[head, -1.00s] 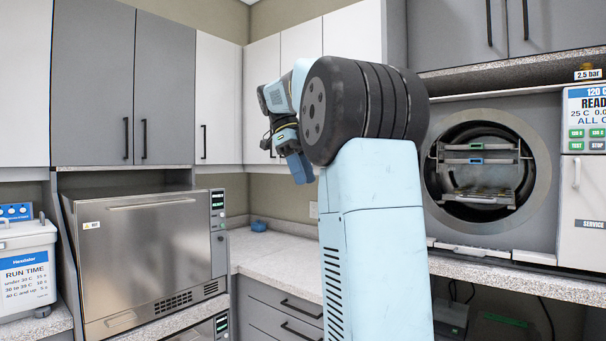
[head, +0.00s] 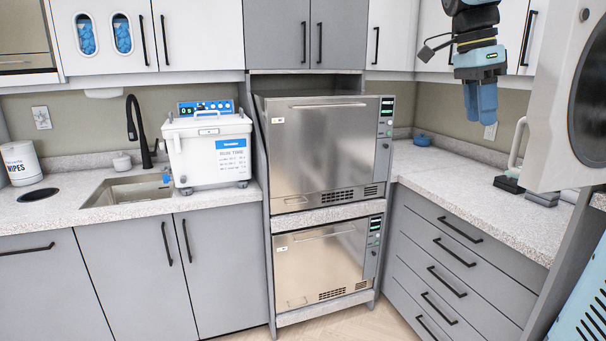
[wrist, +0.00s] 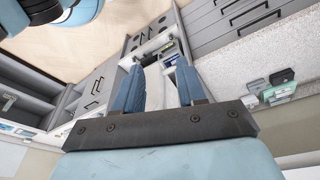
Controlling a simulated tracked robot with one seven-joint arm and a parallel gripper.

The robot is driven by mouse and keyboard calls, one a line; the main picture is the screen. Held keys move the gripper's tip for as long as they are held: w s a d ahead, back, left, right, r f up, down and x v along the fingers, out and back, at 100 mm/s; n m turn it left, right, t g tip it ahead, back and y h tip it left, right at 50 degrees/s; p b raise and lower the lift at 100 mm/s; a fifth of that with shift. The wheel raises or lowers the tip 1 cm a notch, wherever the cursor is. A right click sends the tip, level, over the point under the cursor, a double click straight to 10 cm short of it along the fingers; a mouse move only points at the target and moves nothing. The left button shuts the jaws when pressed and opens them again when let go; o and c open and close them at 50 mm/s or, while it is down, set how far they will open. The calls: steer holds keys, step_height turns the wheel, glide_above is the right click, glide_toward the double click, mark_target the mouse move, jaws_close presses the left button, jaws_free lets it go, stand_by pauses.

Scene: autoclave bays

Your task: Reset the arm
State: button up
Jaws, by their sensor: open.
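My gripper (head: 482,103) hangs at the upper right of the head view, its blue fingers pointing down. It is in the air above the right-hand counter (head: 460,190), apart from it. In the wrist view my gripper (wrist: 158,82) shows two blue fingers spread apart with nothing held between them. Most of my arm is outside the head view or hidden at its right edge.
A white panel with a dark round disc (head: 590,105) and a handle stands close at the right. Two steel-fronted autoclaves, upper (head: 325,150) and lower (head: 320,265), are stacked centrally. A white lidded bath (head: 208,150) stands beside the sink (head: 125,190). The floor ahead is clear.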

steer(key=s+a+f+n+t+y, duration=0.1)
steer(key=s+a+f+n+t, duration=0.2)
steer(key=s+f+n, duration=0.4)
steer(key=s+a+f+n+t+y, duration=0.1)
steer(key=s+a+f+n+t, duration=0.2)
steer(key=s+a+f+n, duration=0.3)
step_height(320, 180, down, 5)
steer(key=s+n, duration=0.1)
steer(key=n, duration=0.5)
steer(key=shift+a+y, duration=0.3)
